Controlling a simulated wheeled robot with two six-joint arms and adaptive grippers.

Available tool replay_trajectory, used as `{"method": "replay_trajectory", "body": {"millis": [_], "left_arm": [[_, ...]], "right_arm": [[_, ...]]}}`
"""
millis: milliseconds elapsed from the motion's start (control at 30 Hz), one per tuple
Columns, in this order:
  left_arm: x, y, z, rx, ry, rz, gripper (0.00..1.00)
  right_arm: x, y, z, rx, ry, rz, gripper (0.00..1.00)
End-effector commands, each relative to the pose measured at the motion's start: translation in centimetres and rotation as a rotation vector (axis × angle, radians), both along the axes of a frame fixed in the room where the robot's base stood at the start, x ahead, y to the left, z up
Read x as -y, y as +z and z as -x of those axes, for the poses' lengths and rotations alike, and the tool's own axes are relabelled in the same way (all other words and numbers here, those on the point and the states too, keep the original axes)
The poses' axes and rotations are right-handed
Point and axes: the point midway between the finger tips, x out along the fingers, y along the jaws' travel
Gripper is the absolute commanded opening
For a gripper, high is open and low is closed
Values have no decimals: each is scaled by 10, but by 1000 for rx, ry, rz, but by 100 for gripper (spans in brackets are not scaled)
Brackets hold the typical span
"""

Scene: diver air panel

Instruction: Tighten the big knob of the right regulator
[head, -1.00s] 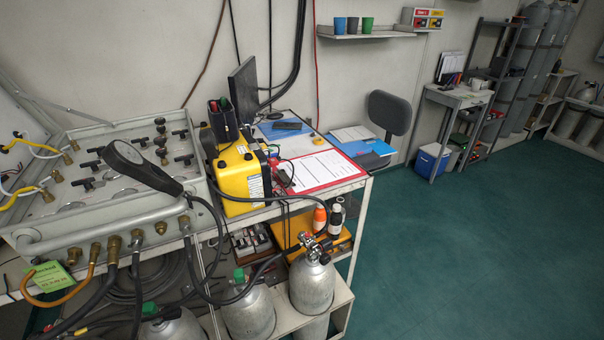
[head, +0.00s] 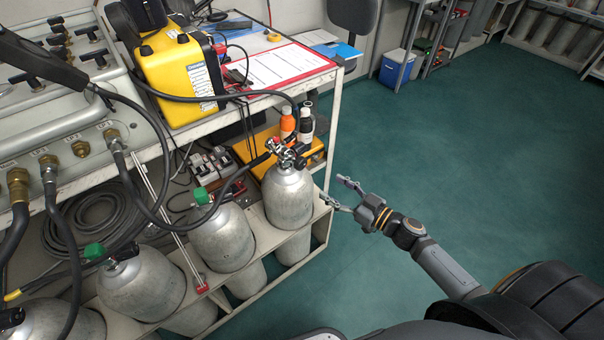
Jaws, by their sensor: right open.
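The regulator (head: 286,150) with black and metal fittings sits on top of the rightmost grey cylinder (head: 289,198), on the low shelf of the cart. A black hose runs to it from the left. Its knobs are small in the head view, and I cannot tell which is the big one. My right gripper (head: 331,187) is open and empty, to the right of this cylinder and apart from the regulator. Its fingers point left toward the cart. My left gripper is not in view.
More grey cylinders with valves (head: 223,235) stand to the left, some with green caps. Orange and white bottles (head: 288,124) stand just behind the regulator. The white cart's top (head: 318,76) overhangs behind. A thin red-ended rod (head: 181,247) leans there. Green floor at right is clear.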

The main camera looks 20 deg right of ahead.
Motion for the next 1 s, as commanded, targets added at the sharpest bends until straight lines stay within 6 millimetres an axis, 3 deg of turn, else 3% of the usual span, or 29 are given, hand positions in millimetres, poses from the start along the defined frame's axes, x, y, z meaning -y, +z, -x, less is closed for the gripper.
{"method": "replay_trajectory", "body": {"millis": [133, 367, 467, 700, 1000], "left_arm": [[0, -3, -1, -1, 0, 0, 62], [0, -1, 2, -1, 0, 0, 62], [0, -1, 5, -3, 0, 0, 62], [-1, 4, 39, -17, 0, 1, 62], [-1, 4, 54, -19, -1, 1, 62]], "right_arm": [[-6, 17, 0, 49, 14, -17, 63], [-11, 19, -10, 54, 11, -20, 63], [-19, 20, -23, 52, 10, -22, 63], [-47, 22, -67, 49, 10, -24, 63], [-61, 17, -89, 47, 12, -18, 63]]}}
